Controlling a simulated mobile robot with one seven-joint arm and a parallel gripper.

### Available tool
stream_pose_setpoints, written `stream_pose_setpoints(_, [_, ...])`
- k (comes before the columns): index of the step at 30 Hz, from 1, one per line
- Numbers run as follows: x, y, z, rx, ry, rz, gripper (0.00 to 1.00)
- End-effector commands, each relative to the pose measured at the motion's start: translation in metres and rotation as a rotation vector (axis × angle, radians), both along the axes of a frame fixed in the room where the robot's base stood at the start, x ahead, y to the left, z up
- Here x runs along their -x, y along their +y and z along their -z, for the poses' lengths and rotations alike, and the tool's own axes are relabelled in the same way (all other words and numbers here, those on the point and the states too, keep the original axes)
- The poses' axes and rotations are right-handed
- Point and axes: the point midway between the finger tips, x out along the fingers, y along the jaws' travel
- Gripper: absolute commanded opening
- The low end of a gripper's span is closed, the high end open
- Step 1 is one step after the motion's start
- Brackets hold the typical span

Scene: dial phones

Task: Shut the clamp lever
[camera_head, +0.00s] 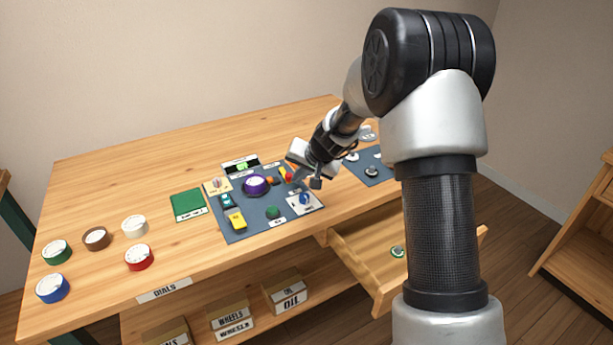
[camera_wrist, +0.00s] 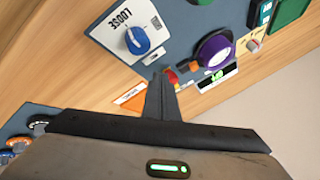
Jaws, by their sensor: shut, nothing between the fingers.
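A blue knob-like lever (camera_head: 304,198) sits on a white plate at the right front corner of the grey-blue panel (camera_head: 245,228). In the wrist view the blue lever (camera_wrist: 137,40) is at upper left, on a plate reading LOOSE. I take this for the clamp lever, but no clamp label is legible. My gripper (camera_head: 316,183) is over the panel's right edge, just behind the lever in the head view. In the wrist view my gripper (camera_wrist: 162,78) is shut and empty. Its fingertips are apart from the blue lever and partly hide a red part (camera_wrist: 172,76).
A drawer (camera_head: 350,250) stands open in front. Several round dials lie at the table's left. The back of the table is clear.

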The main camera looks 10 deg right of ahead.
Motion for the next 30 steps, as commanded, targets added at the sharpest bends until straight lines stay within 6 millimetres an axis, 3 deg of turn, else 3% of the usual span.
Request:
stream_pose_setpoints(4, [0.004,0.011,-0.001,0.001,0.0,0.074,0.0])
stream_pose_setpoints(30, [-0.01,0.001,0.0,0.001,0.0,0.071,0.0])
